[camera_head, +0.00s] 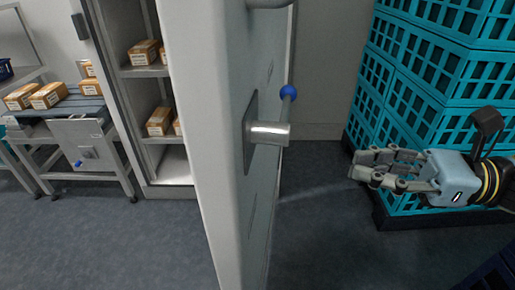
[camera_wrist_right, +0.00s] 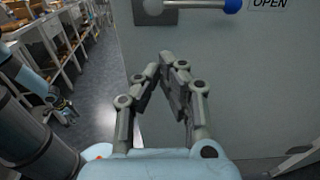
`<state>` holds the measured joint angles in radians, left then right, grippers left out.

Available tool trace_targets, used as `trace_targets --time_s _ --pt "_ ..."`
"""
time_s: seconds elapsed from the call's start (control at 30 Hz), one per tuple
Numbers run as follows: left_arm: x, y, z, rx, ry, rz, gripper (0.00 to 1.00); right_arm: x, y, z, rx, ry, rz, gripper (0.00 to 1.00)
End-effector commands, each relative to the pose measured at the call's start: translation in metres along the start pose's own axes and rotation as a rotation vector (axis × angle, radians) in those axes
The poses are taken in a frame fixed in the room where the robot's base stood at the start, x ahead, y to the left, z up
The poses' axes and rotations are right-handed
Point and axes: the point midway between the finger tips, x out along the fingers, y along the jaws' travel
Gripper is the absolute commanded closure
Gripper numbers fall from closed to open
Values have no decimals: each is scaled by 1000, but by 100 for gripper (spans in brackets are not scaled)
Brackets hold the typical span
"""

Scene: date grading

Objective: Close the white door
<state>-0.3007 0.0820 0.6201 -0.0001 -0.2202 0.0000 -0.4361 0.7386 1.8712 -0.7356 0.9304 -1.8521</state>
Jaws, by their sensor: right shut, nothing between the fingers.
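The white door (camera_head: 205,130) stands open in the head view, seen nearly edge-on, with its face turned to the right. It carries a silver knob-like fitting (camera_head: 268,132) and a lever with a blue ball end (camera_head: 288,93). My right gripper (camera_head: 360,167) is shut and empty, to the right of the door and apart from it. In the right wrist view its fingertips (camera_wrist_right: 168,62) point at the door face (camera_wrist_right: 255,75), below the blue-ended lever (camera_wrist_right: 232,5). What looks like my left gripper (camera_wrist_right: 65,110) shows small at the left there; its jaws are unclear.
A cabinet with shelves (camera_head: 145,71) holding date boxes (camera_head: 144,52) opens left of the door. A metal table (camera_head: 90,130) with more boxes stands farther left. Stacked teal crates (camera_head: 425,85) stand behind my right gripper. Grey floor (camera_head: 320,225) is clear between door and crates.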

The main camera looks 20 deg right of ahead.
Motion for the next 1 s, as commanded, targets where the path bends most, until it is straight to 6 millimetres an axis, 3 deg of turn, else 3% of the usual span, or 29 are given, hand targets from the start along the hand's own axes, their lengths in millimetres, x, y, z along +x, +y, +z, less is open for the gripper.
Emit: trace_targets --time_s 0.17,0.6,0.8,1.0 --pt "0 1 -1 -1 1 1 60 22 -1 1 2 -8 -5 100" --pt "-21 0 -5 -1 5 2 60 110 -2 4 8 -7 -9 100" --pt "-28 0 -6 -1 6 2 60 132 -2 1 9 -4 -8 100" --pt "-28 0 -6 -1 6 2 60 138 -1 0 8 -3 -6 100"
